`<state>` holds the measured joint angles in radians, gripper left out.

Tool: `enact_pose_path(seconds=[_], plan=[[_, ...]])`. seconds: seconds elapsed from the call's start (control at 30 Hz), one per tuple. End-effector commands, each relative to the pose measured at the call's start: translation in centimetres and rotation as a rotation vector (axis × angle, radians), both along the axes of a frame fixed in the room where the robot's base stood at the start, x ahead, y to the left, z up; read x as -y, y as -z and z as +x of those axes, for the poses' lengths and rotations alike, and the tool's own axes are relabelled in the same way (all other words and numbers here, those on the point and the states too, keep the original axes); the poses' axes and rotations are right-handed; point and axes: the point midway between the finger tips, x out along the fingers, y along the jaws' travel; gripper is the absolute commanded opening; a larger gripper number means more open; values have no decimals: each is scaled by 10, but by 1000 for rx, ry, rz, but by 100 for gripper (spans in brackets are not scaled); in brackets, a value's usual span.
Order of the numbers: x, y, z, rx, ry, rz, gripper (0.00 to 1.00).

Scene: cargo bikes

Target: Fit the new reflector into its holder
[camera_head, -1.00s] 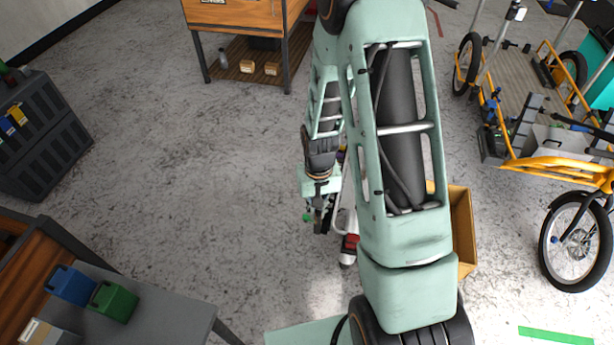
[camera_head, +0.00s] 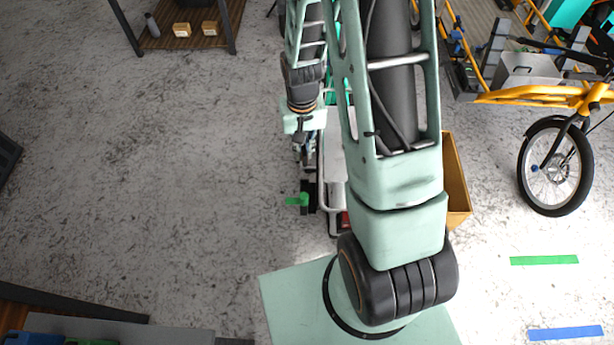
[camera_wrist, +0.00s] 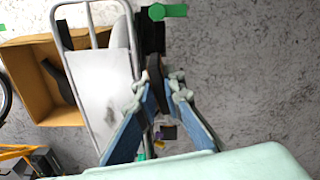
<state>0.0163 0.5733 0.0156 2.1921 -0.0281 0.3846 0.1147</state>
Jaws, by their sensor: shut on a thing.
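My gripper (camera_head: 304,152) hangs over the floor, left of a white-and-grey wheeled frame. In the wrist view my gripper (camera_wrist: 160,82) has its blue fingers closed on a narrow dark piece (camera_wrist: 155,72). Beyond the fingertips is a black block (camera_wrist: 152,32) with a green tab (camera_wrist: 167,12); I cannot tell whether it joins the held piece. The head view also shows the black block (camera_head: 308,197) and green tab (camera_head: 296,200). I cannot make out a reflector or its holder for certain. A small red part (camera_head: 344,220) shows low on the frame, partly behind my arm.
The wheeled frame (camera_wrist: 103,95) has a pale panel and stands close to my gripper. An open brown box (camera_wrist: 28,80) is beyond it. A yellow cargo bike (camera_head: 555,100) stands at the right. A shelf with boxes (camera_head: 182,30) is at top left.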

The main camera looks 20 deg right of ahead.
Motion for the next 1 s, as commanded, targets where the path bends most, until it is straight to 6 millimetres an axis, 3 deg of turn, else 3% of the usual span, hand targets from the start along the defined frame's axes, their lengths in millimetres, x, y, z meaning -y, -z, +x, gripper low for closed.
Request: enact_pose_path(seconds=[0.03, 0.5, 1.0], plan=[[0, 19, 1, 2, 16, 0, 0], [0, 67, -8, -11, 169, 4, 0], [-1, 75, -14, -21, 223, 7, 0]])
